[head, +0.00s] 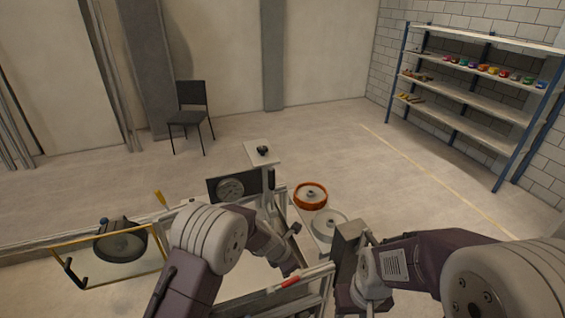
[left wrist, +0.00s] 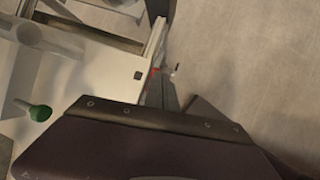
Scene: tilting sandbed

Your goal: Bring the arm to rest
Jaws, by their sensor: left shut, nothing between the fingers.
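My left arm (head: 208,235) comes in from the lower left of the head view and bends over the sandbed frame. Its gripper is hard to make out there. In the left wrist view my left gripper (left wrist: 170,92) shows as a dark body with narrow fingers, shut and empty, beside a pale frame edge. My right arm (head: 400,264) reaches in from the lower right with its wrist bent down. Its fingers do not show.
An orange-rimmed round pan (head: 311,195) and a pale round pan (head: 329,228) stand beyond my arms. A small white stand (head: 262,152) holds a dark knob. A yellow-edged clear panel (head: 110,258) is at left. Open floor lies behind.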

